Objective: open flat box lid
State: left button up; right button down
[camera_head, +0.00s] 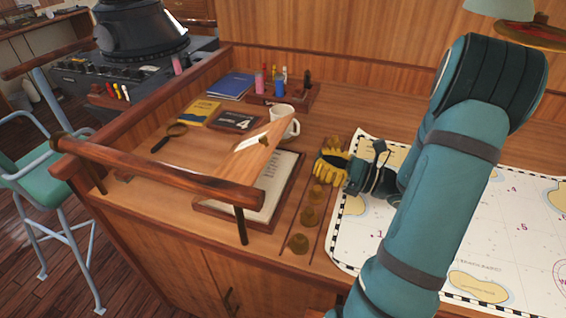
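The flat box (292,187) lies on the wooden desk, with a light printed sheet showing inside it. Its wooden lid (250,154) is raised and tilted above the box, so part of the inside is exposed. A small light plate shows on the lid. My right gripper (322,165), with yellow fingers, is just right of the box and apart from the lid, over a strip with several round brass-coloured pieces. Nothing is visible in its fingers, but their gap cannot be made out. My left gripper is not in view.
A white mug (284,116) stands right behind the lid. A wooden rail (160,168) runs along the desk's left and front edge. A chart (500,235) covers the right side.

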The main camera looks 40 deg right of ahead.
jog(key=f+b, duration=0.1)
jog(key=a+f+b, duration=0.1)
jog(key=f, duration=0.1)
jog(key=shift+s, duration=0.15)
jog(key=shift+w+a+r, duration=0.1)
jog(key=shift+w, duration=0.2)
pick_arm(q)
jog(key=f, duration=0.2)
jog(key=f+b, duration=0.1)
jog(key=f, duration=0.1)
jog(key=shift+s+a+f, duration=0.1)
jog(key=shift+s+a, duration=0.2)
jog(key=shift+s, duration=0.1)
pick_arm(e)
jog(key=x, duration=0.9)
jog(key=shift+a+r, duration=0.1)
